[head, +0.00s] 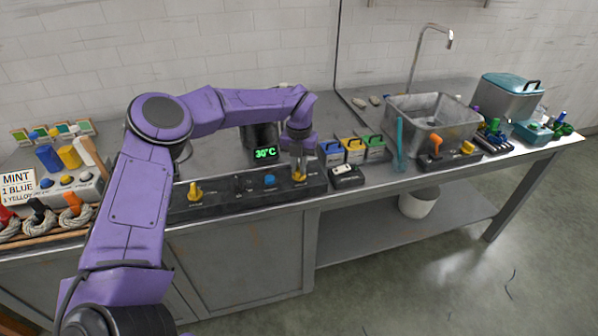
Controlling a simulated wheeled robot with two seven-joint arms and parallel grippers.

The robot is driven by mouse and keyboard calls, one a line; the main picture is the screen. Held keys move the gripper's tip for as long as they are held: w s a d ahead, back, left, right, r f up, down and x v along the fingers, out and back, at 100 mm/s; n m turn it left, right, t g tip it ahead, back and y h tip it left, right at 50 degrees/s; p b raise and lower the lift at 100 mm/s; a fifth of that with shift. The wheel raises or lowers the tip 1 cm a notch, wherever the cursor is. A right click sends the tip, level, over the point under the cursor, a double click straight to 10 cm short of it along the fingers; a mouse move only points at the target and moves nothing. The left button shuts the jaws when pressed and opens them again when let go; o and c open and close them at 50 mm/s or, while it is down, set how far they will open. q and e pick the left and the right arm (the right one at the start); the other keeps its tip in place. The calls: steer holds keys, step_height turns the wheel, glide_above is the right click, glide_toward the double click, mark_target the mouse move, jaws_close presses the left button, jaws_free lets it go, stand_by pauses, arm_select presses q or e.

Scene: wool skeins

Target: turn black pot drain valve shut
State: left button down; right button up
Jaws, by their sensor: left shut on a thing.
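A black pot (260,136) stands at the back of the counter, partly hidden behind my left arm. A green display reading 30°C (265,153) is in front of it. A long black panel (236,197) runs along the front edge, with a yellow handle (195,191) at its left and another yellow handle (300,178) at its right end, in front of the black pot. My left gripper (299,170) points down and is shut on this right yellow handle, hiding much of it. The handle's exact angle is too small to tell. My right gripper is not in view.
A blue button (269,180) sits on the panel close left of my gripper. A small black-and-white box (346,177) and several coloured boxes (353,147) stand close right. A metal sink (437,118) is farther right. A MINT card (17,184) stands far left.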

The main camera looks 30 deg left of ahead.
arm_select(q)
steer(key=n+b, duration=0.2)
steer(key=n, duration=0.1)
steer(key=shift+f, duration=0.2)
steer(key=shift+r+n+b, duration=0.1)
steer(key=shift+n+b, duration=1)
steer(key=shift+n, duration=0.3)
steer(key=c, duration=1.1)
jaws_free()
step_height(320, 180, up, 11)
steer(key=shift+f, duration=0.2)
steer(key=shift+d, duration=0.1)
